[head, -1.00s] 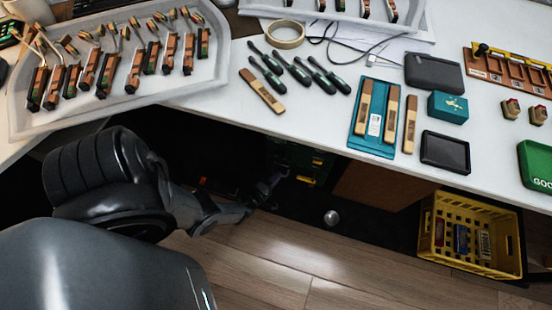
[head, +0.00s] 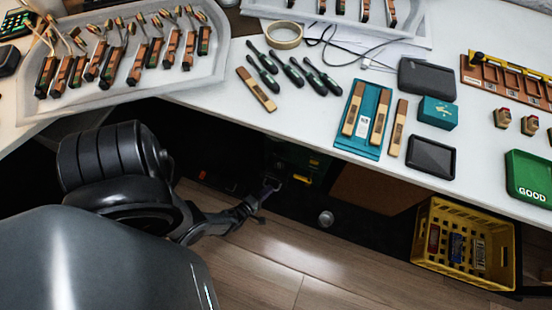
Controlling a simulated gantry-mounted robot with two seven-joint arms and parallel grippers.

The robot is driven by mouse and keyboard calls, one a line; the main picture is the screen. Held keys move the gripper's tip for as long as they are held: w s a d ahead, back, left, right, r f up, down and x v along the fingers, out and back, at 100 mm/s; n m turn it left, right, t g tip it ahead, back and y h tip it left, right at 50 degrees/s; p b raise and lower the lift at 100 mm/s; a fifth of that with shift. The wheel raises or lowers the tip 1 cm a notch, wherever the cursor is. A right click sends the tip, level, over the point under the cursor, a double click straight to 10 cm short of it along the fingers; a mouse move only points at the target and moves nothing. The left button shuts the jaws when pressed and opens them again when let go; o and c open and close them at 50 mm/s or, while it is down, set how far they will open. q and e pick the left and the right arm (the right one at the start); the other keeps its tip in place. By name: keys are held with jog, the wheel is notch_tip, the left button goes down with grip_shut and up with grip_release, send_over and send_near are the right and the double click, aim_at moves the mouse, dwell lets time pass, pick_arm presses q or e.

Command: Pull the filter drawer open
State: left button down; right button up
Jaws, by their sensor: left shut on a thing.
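Under the desk, in deep shadow, stands a dark unit (head: 312,165) with green panels and a small yellow part (head: 303,179). My left gripper (head: 270,187) reaches in from the left, low in front of this unit. It is shut on a small part at the unit's front, which I take to be the filter drawer's handle. The fingers and shadow hide most of that part. How far the drawer stands out is too dark to tell. My right gripper is not in view.
The white desk (head: 330,205) overhangs the dark space, its front edge above my left arm. A brown panel (head: 375,190) and a yellow crate (head: 430,265) stand to the right. A round pale knob (head: 326,218) is near the floor. Wooden floor (head: 270,265) in front is clear.

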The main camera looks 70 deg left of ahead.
pick_arm(q)
jog(key=s+d, duration=0.5)
jog(key=shift+d, duration=0.15)
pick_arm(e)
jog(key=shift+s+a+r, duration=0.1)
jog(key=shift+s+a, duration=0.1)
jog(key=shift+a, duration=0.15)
pick_arm(q)
jog(key=c, duration=1.2)
grip_release()
jog(key=shift+s, duration=0.1)
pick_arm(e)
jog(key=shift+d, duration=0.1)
pick_arm(q)
jog(key=p+v, duration=0.2)
jog(key=v, duration=0.8)
jog(key=shift+s+r, duration=0.15)
jog(key=shift+s, duration=0.15)
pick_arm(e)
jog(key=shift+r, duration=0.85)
